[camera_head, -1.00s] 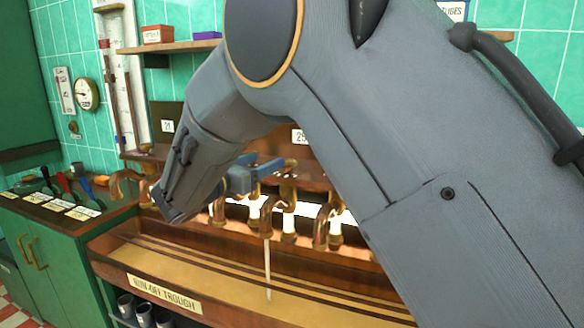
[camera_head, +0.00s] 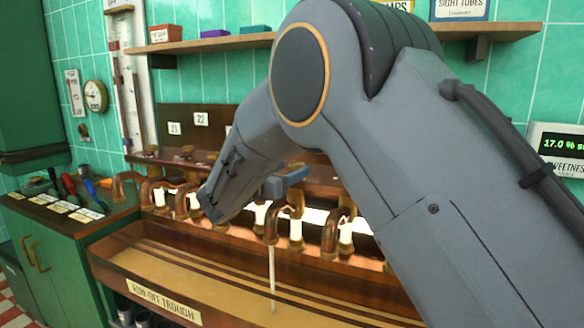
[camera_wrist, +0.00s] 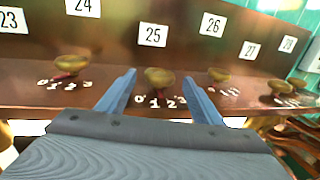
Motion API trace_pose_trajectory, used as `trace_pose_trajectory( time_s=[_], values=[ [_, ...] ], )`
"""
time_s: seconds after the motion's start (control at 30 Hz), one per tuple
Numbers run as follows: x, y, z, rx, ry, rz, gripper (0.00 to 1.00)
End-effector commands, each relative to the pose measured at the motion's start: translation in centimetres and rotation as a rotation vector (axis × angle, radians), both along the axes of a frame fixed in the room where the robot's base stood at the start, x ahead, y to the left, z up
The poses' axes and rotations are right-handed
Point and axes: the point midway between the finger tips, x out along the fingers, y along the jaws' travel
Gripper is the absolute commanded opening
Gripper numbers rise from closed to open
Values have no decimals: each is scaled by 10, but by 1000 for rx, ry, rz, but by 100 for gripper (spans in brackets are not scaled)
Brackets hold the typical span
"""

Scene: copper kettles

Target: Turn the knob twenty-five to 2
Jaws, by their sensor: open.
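The knob under the number plate 25 (camera_wrist: 152,36) is a round brass knob (camera_wrist: 160,77) on the copper ledge. White digits 0 to 3 (camera_wrist: 161,102) curve along its near side in the wrist view. I cannot make out where its pointer stands. My gripper (camera_wrist: 159,84) is open, one blue finger on each side of this knob in the picture. I cannot tell whether either finger touches it. In the head view my gripper (camera_head: 288,180) shows at the ledge, and my arm hides the plate 25 and its knob.
Neighbouring knobs sit left (camera_wrist: 73,64) and right (camera_wrist: 219,75) of the fingers. Copper spouts hang below the ledge, and a pale stream (camera_head: 272,275) falls into the run-off trough (camera_head: 125,285). A green cabinet (camera_head: 50,245) stands at the left.

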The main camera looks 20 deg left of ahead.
Motion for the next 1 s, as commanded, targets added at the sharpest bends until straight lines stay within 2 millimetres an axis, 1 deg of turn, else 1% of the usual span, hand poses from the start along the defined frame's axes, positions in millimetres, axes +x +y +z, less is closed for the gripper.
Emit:
trace_pose_trajectory(
  time_s=[0.03,0.1,0.2,0.47,0.5,0.57,0.6,0.73,0.87,1.0],
  values=[
    [6,-2,1,0,0,-1,60],
    [12,-3,0,0,0,-1,60],
    [16,-4,0,0,0,1,60],
    [17,-3,0,0,0,4,60],
    [17,-3,0,0,0,4,58],
    [17,-3,0,0,0,4,48],
    [17,-3,0,0,0,4,42],
    [17,-3,0,0,0,3,20],
    [18,-4,0,0,-1,12,19],
    [18,-7,0,-1,-3,77,19]
  ],
)
